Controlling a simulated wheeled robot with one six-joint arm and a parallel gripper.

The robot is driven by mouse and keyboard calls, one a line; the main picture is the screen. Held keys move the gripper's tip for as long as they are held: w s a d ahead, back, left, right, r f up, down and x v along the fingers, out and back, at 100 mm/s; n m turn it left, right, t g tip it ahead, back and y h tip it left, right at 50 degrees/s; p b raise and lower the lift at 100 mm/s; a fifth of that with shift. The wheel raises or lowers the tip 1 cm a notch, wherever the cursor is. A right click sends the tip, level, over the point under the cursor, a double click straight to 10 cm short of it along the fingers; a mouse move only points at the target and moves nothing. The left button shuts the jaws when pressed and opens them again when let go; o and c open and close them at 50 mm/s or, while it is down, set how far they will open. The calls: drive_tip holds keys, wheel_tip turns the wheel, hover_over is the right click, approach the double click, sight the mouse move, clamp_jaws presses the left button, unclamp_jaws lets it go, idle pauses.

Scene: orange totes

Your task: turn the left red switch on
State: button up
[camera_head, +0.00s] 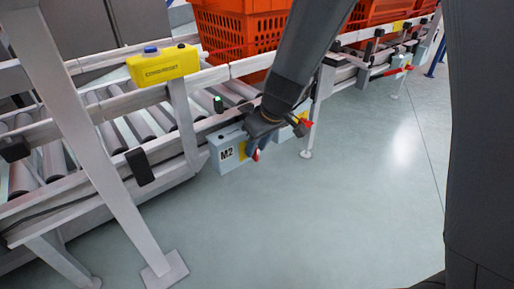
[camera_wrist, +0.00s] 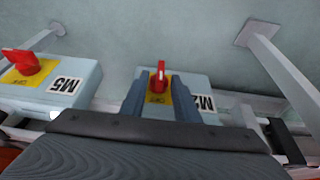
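The M2 switch box (camera_head: 228,152) is a pale blue-grey box on the conveyor's side, the left of the near pair in the head view. Its red switch (camera_head: 256,156) is partly hidden behind my gripper (camera_head: 254,143). In the wrist view the M2 red switch (camera_wrist: 160,76) sits on a yellow plate, its handle pointing up and down the picture. My gripper (camera_wrist: 159,90) is open, one finger on each side of this switch, with visible gaps. The M5 red switch (camera_wrist: 21,62) lies to the left in the wrist view, its handle turned sideways; it also shows in the head view (camera_head: 306,123).
A roller conveyor (camera_head: 108,108) runs behind the boxes, with orange totes (camera_head: 240,32) on it. A yellow button box (camera_head: 163,64) stands on its rail. A metal leg (camera_head: 100,140) stands at left. The floor (camera_head: 330,210) in front is clear.

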clamp_jaws()
